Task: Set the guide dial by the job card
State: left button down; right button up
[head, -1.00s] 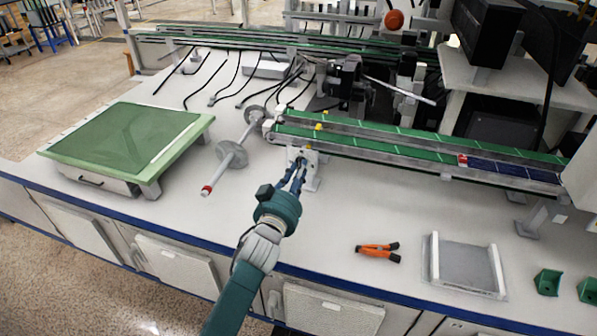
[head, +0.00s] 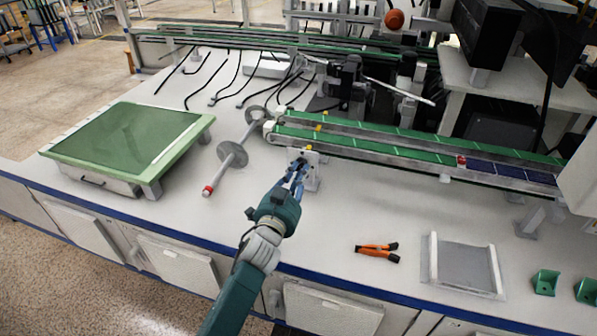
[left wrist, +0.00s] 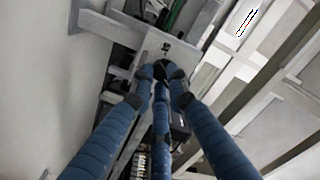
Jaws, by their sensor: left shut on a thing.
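My left gripper (head: 299,165) reaches in from the bottom to the pale bracket (head: 313,182) at the near left end of the green conveyor. Its blue fingers are drawn together at the bracket's front face. In the left wrist view the dark fingertips (left wrist: 160,71) meet in front of a grey plate (left wrist: 152,50) with a small dark spot above them. The gripper is shut on the guide dial, which the fingertips hide; its setting cannot be read. No job card can be made out. My right gripper is not in view.
The green conveyor (head: 385,153) carries dark blue panels at right. A spindle with grey discs (head: 232,155) lies left of the gripper, beyond it a green-topped platform (head: 125,140).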

pick_arm(q)
jog(key=m, duration=0.3)
jog(key=shift+f+m, duration=0.1)
jog(key=shift+m, duration=0.3)
jog(key=m, duration=0.3)
jog(key=shift+a+m, duration=0.1)
jog(key=shift+m, duration=0.2)
jog(key=m, duration=0.5)
jog(key=shift+w+a, duration=0.1)
jog(key=shift+m, duration=1.2)
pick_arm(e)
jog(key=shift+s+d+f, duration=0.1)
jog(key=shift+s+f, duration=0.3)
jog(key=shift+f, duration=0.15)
pick_arm(q)
jog(key=c, duration=1.8)
grip_release()
jog(key=shift+o, duration=0.6)
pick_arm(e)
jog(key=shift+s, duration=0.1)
